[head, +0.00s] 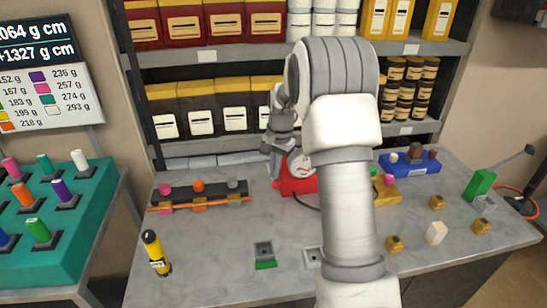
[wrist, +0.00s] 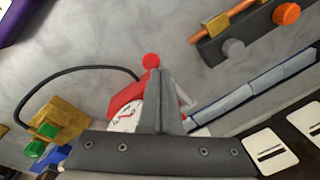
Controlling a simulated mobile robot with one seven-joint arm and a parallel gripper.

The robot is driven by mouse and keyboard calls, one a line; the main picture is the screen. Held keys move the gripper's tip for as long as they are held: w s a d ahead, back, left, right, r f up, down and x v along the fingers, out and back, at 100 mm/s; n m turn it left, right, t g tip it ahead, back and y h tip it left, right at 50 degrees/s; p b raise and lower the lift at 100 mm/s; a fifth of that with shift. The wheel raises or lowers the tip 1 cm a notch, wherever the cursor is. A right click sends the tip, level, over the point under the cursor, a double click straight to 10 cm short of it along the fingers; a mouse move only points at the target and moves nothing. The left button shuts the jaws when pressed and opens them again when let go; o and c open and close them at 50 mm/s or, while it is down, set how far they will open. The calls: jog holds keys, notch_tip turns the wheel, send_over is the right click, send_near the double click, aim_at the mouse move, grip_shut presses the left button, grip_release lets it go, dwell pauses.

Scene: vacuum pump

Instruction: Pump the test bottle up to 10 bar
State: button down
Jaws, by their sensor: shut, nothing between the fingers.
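A red pump (head: 298,184) with a round white gauge stands toward the back of the grey table. In the wrist view the red pump body (wrist: 128,96) and its gauge (wrist: 122,116) are partly hidden behind my gripper. A red ball knob (wrist: 152,60) shows just beyond my fingertips; I cannot tell whether they touch it. My gripper (wrist: 162,72) is shut and empty; my arm hides part of the pump in the head view. I cannot identify the test bottle or read the gauge.
A dark rack (head: 205,193) with coloured knobs and an orange pipe lies left of the pump. A yellow-black cylinder (head: 156,253) stands front left. A blue tray (head: 412,165), a green block (head: 480,184) and small brass pieces are at right.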

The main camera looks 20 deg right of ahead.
jog(key=shift+s+a+f+b, duration=0.15)
jog(key=shift+s+f+b, duration=0.55)
jog(key=shift+f, duration=0.1)
dwell(1.5)
jog(key=w+d+r+p, duration=0.1)
jog(key=w+r+p, duration=0.5)
jog(key=r+p, duration=0.2)
jog(key=shift+w+d+p, duration=0.15)
jog(key=shift+w+p, duration=0.15)
jog(key=shift+p, duration=0.15)
dwell(0.7)
dwell(0.3)
jog(key=w+r+p, duration=0.2)
jog(key=p, duration=0.1)
jog(key=w+r+p, duration=0.1)
jog(key=shift+d+r+p, duration=0.3)
jog(key=shift+r+p, duration=0.1)
dwell(0.6)
